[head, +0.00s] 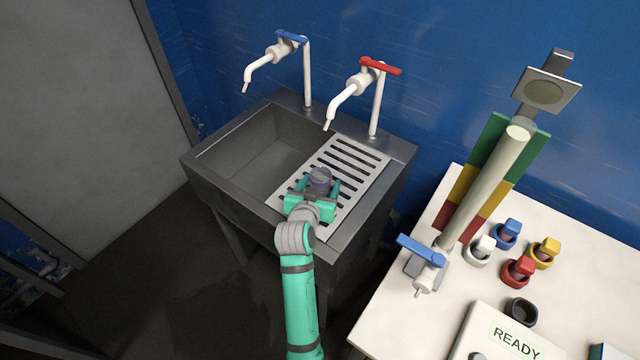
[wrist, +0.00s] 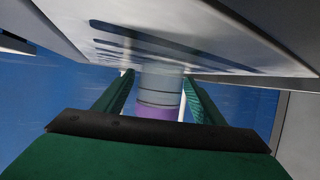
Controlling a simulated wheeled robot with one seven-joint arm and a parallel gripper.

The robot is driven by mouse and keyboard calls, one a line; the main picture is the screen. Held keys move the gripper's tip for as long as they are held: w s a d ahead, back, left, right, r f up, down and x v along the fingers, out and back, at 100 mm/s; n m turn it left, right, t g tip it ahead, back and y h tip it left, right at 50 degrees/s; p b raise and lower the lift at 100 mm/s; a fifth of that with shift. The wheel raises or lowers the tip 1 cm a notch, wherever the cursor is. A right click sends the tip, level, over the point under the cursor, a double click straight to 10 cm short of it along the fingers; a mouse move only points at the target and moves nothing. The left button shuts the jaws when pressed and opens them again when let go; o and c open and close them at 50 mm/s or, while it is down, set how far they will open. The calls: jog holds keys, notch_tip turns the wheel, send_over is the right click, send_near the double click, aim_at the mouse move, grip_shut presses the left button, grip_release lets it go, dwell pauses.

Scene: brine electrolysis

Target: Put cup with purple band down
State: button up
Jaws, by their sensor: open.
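The cup with purple band (head: 320,174) stands upright on the slotted drainboard (head: 352,198) at the right of the sink. It is a clear grey cup. My gripper (head: 321,183) is open, with one finger on each side of the cup. In the wrist view the cup (wrist: 160,88) sits between the two green fingers, its purple band towards the palm and its other end at the slotted surface. Small gaps seem to show beside the cup there. Part of the cup is hidden by my gripper in the head view.
The sink basin (head: 228,165) lies left of the drainboard. A blue-handled tap (head: 272,52) and a red-handled tap (head: 357,83) stand behind. A white table (head: 386,318) at right holds a tall tube apparatus (head: 485,190) and several coloured stoppered pieces.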

jog(key=shift+s+r, duration=0.15)
jog(key=shift+r, duration=0.05)
jog(key=v, duration=1.1)
jog(key=shift+s+a+r, duration=0.15)
jog(key=shift+s+r, duration=0.05)
jog(key=shift+s, duration=0.1)
